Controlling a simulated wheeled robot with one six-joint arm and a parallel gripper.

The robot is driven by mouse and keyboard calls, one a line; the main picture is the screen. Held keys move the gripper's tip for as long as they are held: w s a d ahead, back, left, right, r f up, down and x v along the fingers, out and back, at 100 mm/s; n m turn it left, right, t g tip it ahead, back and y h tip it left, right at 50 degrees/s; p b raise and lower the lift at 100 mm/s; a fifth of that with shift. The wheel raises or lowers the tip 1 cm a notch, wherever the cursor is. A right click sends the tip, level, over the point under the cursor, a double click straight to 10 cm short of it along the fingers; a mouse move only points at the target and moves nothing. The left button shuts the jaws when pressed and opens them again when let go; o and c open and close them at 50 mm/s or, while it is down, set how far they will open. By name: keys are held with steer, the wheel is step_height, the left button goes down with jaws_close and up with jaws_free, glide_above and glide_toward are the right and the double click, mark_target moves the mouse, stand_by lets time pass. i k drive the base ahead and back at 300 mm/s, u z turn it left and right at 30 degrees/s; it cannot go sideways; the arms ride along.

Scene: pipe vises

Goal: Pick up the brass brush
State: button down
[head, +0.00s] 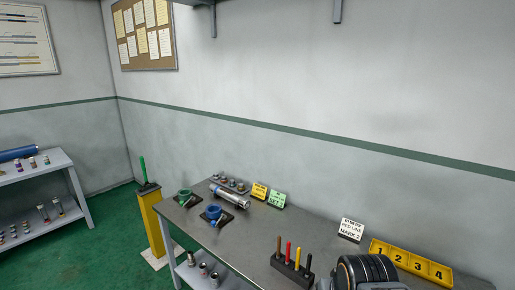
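I cannot make out a brass brush for certain. A dark rack (290,269) near the front of the grey workbench (245,238) holds several upright handles, among them a red one (288,251) and a yellow one (298,258). Their lower ends are hidden in the rack, so I cannot tell whether one is the brush. A dark ribbed part, likely of my arm, shows at the bottom right, close to the rack. My gripper's fingers are not seen.
A green vise (186,199), a blue vise (215,214) and a metal pipe (229,196) are on the bench's far end. A yellow numbered block (411,264) and a white card (351,230) stand along the wall. A yellow post (156,220) is beside the bench.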

mark_target(309, 260)
steer(key=u, duration=1.5)
steer(key=i, duration=1.15)
steer(key=z, duration=2.5)
